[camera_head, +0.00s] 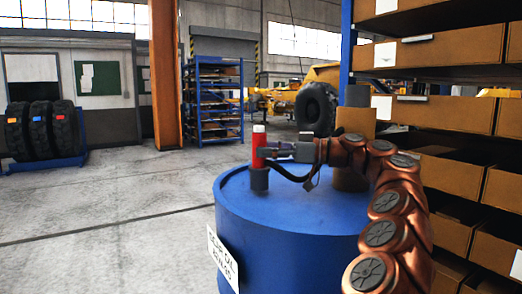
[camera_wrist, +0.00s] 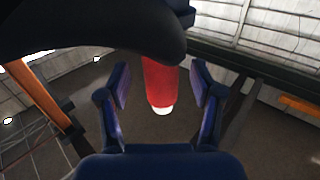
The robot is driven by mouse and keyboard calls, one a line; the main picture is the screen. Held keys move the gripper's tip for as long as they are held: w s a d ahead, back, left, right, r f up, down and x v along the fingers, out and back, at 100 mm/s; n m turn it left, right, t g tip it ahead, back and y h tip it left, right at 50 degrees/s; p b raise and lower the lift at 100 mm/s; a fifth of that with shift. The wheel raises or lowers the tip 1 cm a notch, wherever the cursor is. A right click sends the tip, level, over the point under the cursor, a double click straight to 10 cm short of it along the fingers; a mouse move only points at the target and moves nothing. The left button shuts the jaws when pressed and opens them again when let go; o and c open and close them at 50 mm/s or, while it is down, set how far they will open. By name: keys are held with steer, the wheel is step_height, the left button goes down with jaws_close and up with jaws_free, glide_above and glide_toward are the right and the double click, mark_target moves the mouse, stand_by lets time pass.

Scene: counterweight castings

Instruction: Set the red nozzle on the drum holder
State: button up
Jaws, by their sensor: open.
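The red nozzle (camera_head: 258,146), with a white tip, stands upright at the grey drum holder (camera_head: 259,179) on top of the blue drum (camera_head: 290,245). Its lower end meets the holder's top; how deep it sits cannot be seen. My gripper (camera_head: 266,153) is at the nozzle's side, reaching in from the right. In the wrist view the nozzle (camera_wrist: 159,84) lies between the two spread blue fingers of my gripper (camera_wrist: 161,88), with gaps on both sides. The holder is not visible in the wrist view.
A tan cylinder with a dark top (camera_head: 355,121) stands behind my arm at the drum's right. Shelves with brown boxes (camera_head: 455,115) fill the right side. A blue rack (camera_head: 217,100) and tyres (camera_head: 41,130) stand farther back. The floor at left is clear.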

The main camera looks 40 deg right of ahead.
steer(key=v, duration=0.6)
steer(key=shift+s, duration=0.2)
steer(key=shift+f, duration=0.2)
stand_by(0.3)
steer(key=shift+r, duration=0.2)
